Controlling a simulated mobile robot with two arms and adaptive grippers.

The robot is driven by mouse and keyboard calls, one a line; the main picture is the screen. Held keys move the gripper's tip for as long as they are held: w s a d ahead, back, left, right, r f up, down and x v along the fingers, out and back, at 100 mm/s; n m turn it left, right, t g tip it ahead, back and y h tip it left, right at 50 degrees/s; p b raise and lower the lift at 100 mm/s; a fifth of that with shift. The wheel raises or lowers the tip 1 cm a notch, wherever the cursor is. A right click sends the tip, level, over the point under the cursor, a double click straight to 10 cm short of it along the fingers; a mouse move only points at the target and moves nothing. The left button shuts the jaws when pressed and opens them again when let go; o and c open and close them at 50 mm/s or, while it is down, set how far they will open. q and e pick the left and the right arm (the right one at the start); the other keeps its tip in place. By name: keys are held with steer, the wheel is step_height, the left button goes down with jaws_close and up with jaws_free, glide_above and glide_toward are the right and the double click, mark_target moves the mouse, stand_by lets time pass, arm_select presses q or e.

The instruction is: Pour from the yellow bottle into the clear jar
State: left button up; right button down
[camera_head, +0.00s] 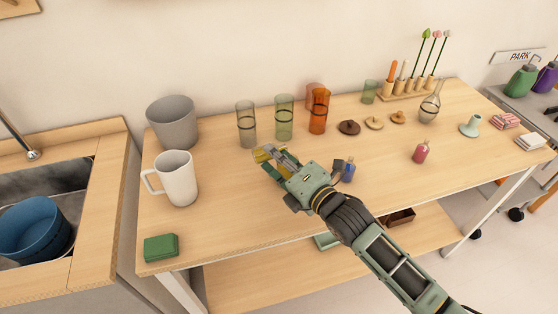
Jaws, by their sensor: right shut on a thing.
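My right gripper (275,163) is above the middle of the wooden table, with its arm coming in from the lower right. It is shut on the yellow bottle (264,153), which shows as a small yellow shape at the fingertips. The bottle looks tilted over, and the fingers partly hide it. A clear jar (246,123), a tall greyish see-through cylinder with a dark band, stands upright just behind and left of the bottle. I cannot tell whether they touch or whether anything flows. My left gripper is out of view.
Green (284,117) and orange (319,111) glass cylinders stand right of the jar. A grey bucket (172,122) and white pitcher (177,178) stand left. A blue bottle (348,172) is beside my gripper, and a red bottle (421,152) farther right. The front right tabletop is clear.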

steer(key=shift+r+n+g+h+p, duration=0.3)
steer(key=shift+r+n+h+p, duration=0.45)
steer(key=shift+p, duration=1.3)
